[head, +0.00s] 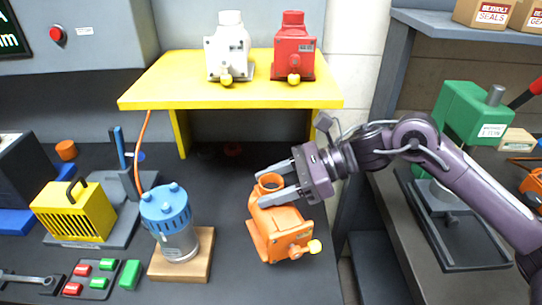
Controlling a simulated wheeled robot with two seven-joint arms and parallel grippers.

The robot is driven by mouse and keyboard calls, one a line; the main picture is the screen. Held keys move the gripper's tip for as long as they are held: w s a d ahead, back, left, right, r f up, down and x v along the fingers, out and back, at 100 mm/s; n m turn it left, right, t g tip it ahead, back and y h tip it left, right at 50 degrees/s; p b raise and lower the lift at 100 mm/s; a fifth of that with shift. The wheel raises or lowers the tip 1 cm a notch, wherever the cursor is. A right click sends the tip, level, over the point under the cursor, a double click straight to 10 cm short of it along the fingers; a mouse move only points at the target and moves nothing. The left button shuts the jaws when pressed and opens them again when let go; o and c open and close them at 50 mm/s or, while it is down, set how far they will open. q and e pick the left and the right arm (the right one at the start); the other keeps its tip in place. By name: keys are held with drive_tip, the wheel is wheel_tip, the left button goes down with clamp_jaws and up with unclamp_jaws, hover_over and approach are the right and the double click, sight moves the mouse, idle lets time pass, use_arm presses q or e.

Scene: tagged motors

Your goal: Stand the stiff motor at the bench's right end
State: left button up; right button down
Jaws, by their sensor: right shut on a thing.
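An orange motor (278,233) with a pale yellow knob is at the right end of the dark bench (215,262). My right gripper (264,188) reaches in from the right, its two fingers on either side of the motor's round orange neck, shut on it. The motor looks slightly tilted in this view; I cannot tell whether its base touches the bench. A white motor (228,50) and a red motor (293,50) stand upright on a yellow stand (160,90). Any tag on the motors is too small to read. My left gripper is out of view.
A blue-topped motor (170,215) on a wooden block (206,247) stands left of the orange motor. Further left are a yellow slotted box (75,210), red and green blocks (98,283) and a wrench (25,278). A gap separates the bench from the right-hand surface (400,215).

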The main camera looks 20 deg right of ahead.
drive_tip(key=shift+w+f+p, duration=0.1)
drive_tip(key=shift+f+p, duration=0.8)
drive_tip(key=shift+f, duration=3.7)
drive_tip(key=c, duration=1)
unclamp_jaws()
drive_tip(key=shift+f, duration=0.25)
drive_tip(key=shift+c, duration=0.2)
drive_tip(key=o, duration=0.4)
drive_tip(key=shift+s, duration=0.2)
drive_tip(key=b+v, duration=0.3)
drive_tip(key=v, duration=0.9)
drive_tip(key=shift+r, duration=0.1)
